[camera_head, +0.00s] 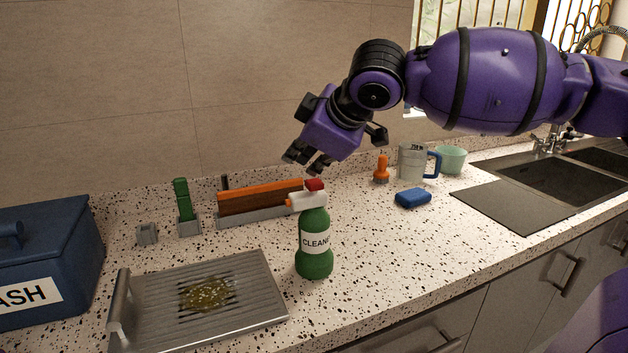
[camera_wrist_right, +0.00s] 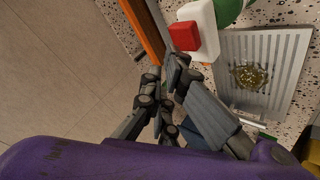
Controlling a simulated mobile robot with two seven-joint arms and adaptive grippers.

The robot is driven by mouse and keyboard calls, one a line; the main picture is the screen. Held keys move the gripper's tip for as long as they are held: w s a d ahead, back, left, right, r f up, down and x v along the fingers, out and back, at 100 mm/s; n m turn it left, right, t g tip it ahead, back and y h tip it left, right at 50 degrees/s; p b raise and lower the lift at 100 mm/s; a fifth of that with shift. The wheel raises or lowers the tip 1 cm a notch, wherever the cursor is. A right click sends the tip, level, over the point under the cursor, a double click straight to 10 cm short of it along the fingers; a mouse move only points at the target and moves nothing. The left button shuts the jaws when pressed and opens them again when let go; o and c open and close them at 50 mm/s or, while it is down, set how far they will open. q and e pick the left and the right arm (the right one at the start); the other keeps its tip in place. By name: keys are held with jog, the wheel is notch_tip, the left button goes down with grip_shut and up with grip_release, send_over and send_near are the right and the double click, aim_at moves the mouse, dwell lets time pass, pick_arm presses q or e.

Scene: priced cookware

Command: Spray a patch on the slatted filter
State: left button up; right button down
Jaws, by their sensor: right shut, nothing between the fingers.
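A green spray bottle (camera_head: 314,245) with a white head, a red top and a CLEANER-type label stands upright on the counter. Its white head (camera_wrist_right: 203,28) and red part (camera_wrist_right: 184,36) show in the right wrist view. The grey slatted filter (camera_head: 245,318) lies flat left of the bottle, with a yellow-brown greasy patch (camera_head: 207,293) in its middle. The filter also shows in the right wrist view (camera_wrist_right: 290,55). My right gripper (camera_head: 306,169) is shut and empty, just above and behind the bottle's head, apparently apart from it. My left gripper is not in view.
A blue bin (camera_head: 50,248) stands at the far left. Behind the filter are a green-handled tool (camera_head: 183,198) in a holder and an orange block (camera_head: 258,198) in a grey tray. An orange brush (camera_head: 381,169), blue sponge (camera_head: 412,198), measuring jug (camera_head: 411,161) and sink (camera_head: 560,180) lie to the right.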

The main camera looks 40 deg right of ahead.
jog(key=shift+f, duration=0.2)
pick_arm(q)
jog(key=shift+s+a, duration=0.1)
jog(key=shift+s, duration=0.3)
pick_arm(e)
jog(key=shift+f, duration=0.15)
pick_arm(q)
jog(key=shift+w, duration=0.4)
pick_arm(e)
jog(key=shift+f, duration=0.5)
jog(key=shift+r, duration=1.1)
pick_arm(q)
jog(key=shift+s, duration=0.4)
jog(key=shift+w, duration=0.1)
pick_arm(e)
jog(key=shift+r, duration=0.1)
